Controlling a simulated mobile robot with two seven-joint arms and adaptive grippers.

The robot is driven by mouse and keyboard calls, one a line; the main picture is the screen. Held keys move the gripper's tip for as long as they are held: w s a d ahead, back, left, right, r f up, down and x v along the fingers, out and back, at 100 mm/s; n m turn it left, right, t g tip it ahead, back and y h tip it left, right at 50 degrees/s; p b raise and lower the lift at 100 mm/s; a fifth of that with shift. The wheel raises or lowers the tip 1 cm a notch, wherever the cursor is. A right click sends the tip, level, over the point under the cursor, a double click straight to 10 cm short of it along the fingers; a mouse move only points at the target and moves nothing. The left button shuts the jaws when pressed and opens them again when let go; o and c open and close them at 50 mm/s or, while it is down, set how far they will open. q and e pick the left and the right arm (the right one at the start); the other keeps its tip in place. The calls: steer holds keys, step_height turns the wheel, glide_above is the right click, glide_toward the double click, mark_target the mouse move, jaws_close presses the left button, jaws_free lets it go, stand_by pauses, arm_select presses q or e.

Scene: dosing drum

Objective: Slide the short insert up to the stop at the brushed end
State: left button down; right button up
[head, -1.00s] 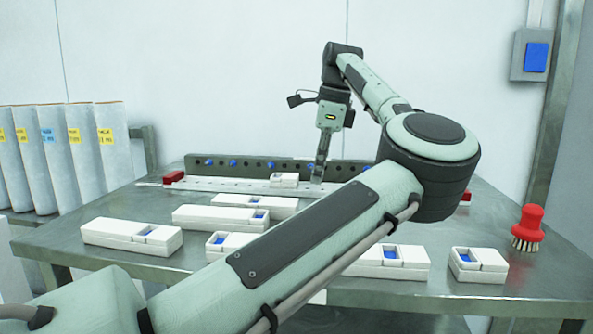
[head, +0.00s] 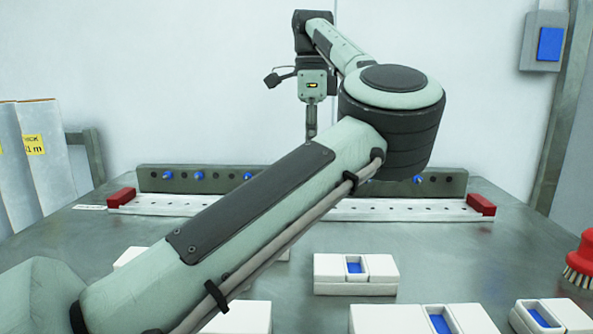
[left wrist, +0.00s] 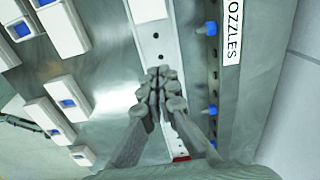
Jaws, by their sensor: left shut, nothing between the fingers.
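The white rail (head: 415,211) lies along the back of the table, with a red stop at its left end (head: 121,197) and one at its right end (head: 481,204). A small white insert (left wrist: 147,10) sits on the rail at the top edge of the left wrist view; my arm hides it in the head view. My left gripper (head: 311,130) points down at the rail, its lowest part hidden behind my arm. In the left wrist view its fingers (left wrist: 160,84) are shut and empty over the rail, apart from the insert, between it and a red stop (left wrist: 181,158).
A dark back panel (head: 440,183) with blue nozzles stands behind the rail. Several white blocks with blue windows (head: 355,274) lie on the front of the table. A red brush (head: 582,262) stands at the right edge. White tubes (head: 40,150) stand at the left.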

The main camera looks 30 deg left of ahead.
arm_select(q)
step_height(320, 180, down, 9)
steer(key=shift+d+r+b, duration=0.1)
steer(key=shift+r+b, duration=0.05)
steer(key=shift+b, duration=0.15)
steer(key=s+a, duration=0.1)
steer(key=a, duration=0.1)
steer(key=shift+s+a+f, duration=0.2)
steer(key=shift+s+a, duration=0.15)
steer(key=shift+a, duration=0.05)
steer(key=shift+s+a, duration=0.25)
steer(key=shift+a, duration=0.15)
arm_select(e)
steer(key=shift+s+r, duration=0.4)
steer(key=shift+r, duration=0.1)
